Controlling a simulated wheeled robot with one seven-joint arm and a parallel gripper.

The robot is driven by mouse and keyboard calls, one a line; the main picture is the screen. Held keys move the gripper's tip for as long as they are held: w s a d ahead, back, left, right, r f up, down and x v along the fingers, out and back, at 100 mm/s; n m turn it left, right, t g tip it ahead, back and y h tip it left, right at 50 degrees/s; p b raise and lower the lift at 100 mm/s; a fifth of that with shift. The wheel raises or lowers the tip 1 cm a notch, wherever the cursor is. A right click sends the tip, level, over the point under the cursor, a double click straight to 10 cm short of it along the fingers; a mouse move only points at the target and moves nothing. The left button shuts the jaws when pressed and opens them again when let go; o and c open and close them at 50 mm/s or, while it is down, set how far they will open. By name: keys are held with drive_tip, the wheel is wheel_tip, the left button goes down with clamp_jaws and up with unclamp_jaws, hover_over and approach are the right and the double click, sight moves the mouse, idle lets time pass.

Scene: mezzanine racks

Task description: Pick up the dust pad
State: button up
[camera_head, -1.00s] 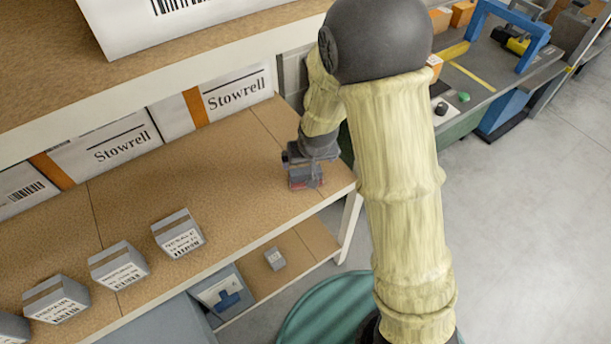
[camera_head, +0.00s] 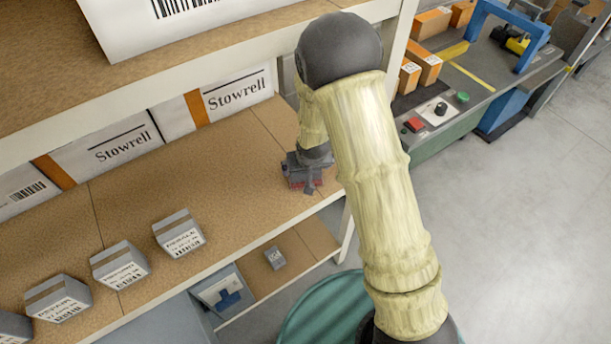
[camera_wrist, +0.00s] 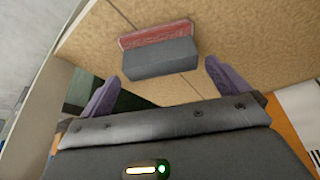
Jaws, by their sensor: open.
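The dust pad (camera_wrist: 158,55) is a dark grey block with a red pad along its far side. It lies on the brown shelf board in the wrist view, ahead of and between my gripper's fingertips (camera_wrist: 162,72). The two purple fingers are spread wide and apart from the pad, with nothing between them. In the head view my gripper (camera_head: 308,180) points down near the right end of the middle shelf. It covers most of the pad there, and only a little red shows beside the fingers.
Several grey labelled boxes (camera_head: 179,233) stand along the shelf (camera_head: 215,170) to the left. White Stowrell cartons (camera_head: 237,92) line its back. An upper shelf (camera_head: 200,65) overhangs it. A lower shelf holds a small grey box (camera_head: 275,258). A workbench (camera_head: 470,90) stands at the right.

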drive_tip(key=p+x, duration=0.1)
drive_tip(key=x, duration=0.3)
drive_tip(key=shift+w+f, duration=0.1)
drive_tip(key=shift+f, duration=0.3)
drive_tip(key=shift+c, duration=0.4)
drive_tip(key=c, duration=0.7)
drive_tip(key=shift+c, duration=0.2)
wheel_tip(320, 180, up, 10)
drive_tip(key=shift+a+r+b, duration=0.1)
drive_tip(key=shift+b, duration=0.4)
